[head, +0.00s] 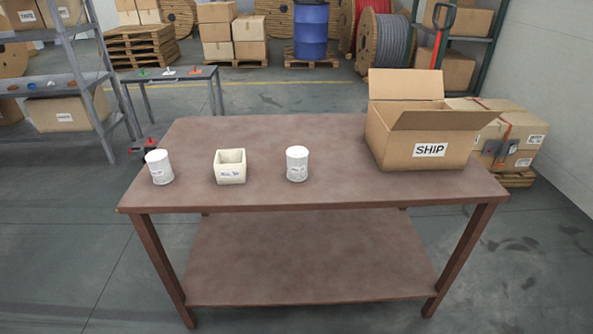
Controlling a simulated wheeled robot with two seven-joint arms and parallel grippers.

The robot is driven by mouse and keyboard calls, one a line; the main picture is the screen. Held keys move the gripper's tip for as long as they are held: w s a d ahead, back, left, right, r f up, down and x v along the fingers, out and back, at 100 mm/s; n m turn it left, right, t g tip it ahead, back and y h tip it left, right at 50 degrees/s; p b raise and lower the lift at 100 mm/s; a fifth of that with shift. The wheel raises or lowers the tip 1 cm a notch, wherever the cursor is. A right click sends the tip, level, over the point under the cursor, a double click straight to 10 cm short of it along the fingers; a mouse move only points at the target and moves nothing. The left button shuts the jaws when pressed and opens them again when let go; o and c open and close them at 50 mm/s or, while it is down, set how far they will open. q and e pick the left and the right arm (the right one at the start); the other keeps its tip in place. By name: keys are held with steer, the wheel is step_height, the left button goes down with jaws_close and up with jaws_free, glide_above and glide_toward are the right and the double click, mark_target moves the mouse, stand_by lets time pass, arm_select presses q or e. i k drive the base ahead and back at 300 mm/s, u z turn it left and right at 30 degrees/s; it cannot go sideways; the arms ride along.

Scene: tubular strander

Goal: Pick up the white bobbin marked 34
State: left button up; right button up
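Two white cylinders, which look like bobbins, stand upright on the brown table (250,135). One white bobbin (159,167) is near the table's left end. The other white bobbin (297,163) is near the middle. Both carry small dark marks on the front, too small to read, so I cannot tell which is marked 34. A square cream open-topped container (231,174) with a marked front sits between them, apart from both. Neither of my grippers shows in the head view.
An open cardboard box (400,145) marked SHIP stands at the table's right end. The front strip and back middle of the tabletop are clear. A lower shelf (310,255) is empty. A grey shelf rack (75,80) and a small table (168,75) stand behind left.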

mark_target(298, 156)
steer(key=z, duration=0.25)
steer(key=i, duration=0.9)
steer(key=u, duration=0.25)
